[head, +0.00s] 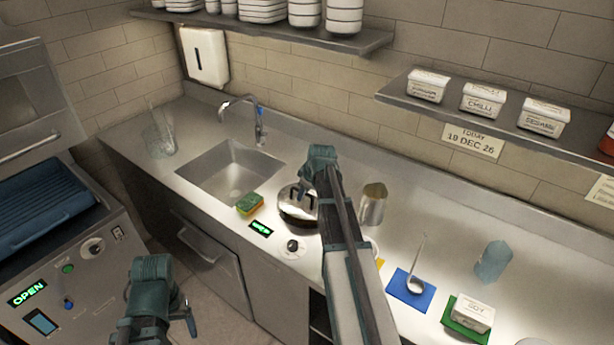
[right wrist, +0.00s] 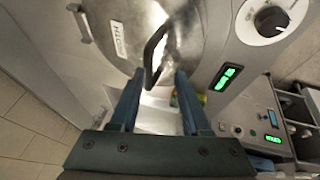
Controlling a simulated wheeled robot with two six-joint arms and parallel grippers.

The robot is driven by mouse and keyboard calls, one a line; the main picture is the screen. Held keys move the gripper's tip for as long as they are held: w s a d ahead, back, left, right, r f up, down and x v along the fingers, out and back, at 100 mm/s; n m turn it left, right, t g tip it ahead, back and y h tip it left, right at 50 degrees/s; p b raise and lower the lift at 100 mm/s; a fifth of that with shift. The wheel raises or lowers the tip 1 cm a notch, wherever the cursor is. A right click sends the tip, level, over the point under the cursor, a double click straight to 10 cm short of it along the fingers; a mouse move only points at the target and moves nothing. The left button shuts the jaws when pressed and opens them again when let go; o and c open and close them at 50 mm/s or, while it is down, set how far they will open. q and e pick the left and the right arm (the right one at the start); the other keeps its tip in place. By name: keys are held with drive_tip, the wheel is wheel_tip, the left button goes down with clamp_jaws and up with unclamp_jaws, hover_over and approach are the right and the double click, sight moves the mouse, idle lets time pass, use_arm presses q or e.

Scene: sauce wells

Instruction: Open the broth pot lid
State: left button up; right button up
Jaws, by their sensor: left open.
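The broth pot (head: 298,212) is a steel pot on the counter, right of the sink. Its shiny lid (right wrist: 115,30) is on, with a dark arched handle (right wrist: 154,50), in the right wrist view. My right gripper (right wrist: 159,72) is open above the lid. Its two fingers stand on either side of the near end of the handle, and I cannot tell whether they touch it. In the head view my right wrist hides part of the pot. My left gripper (head: 185,312) is open and empty, low in front of the counter.
A green and yellow sponge (head: 249,204) lies between the sink (head: 232,170) and the pot. A steel jug (head: 372,204) stands close to the pot's right. A control knob (head: 292,245) and green display (head: 261,229) sit in front. A ladle (head: 417,283) rests on a blue mat.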

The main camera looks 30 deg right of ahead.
drive_tip(key=a+p+v, duration=0.1)
drive_tip(key=p+v, duration=0.5)
drive_tip(key=v, duration=0.2)
drive_tip(key=shift+s+a, duration=0.3)
drive_tip(key=shift+r, duration=0.1)
drive_tip(key=shift+c, duration=0.3)
